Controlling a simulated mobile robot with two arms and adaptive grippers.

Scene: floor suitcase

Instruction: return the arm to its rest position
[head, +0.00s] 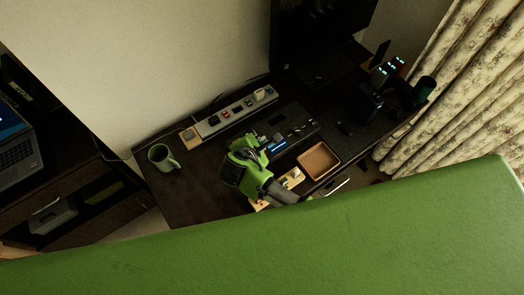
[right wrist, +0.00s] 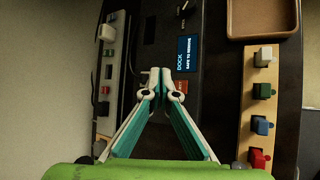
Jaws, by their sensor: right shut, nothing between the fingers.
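My right gripper (head: 263,144) is over the dark desk, beside a black dock with a lit blue label. In the right wrist view its two fingers (right wrist: 160,82) come together at the tips, shut with nothing between them. The tips overlap the lower part of the dock (right wrist: 187,45) in that view; I cannot tell how high above it they are. My right arm's green wrist and grey link show in the head view. My left gripper is not in view.
A power strip (head: 232,113) lies along the wall, with a green mug (head: 163,158) to its left. A brown tray (head: 318,160) sits right of the gripper. A wooden strip (right wrist: 247,110) carries several coloured blocks. A monitor (head: 310,35) stands behind; curtains (head: 460,90) hang right.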

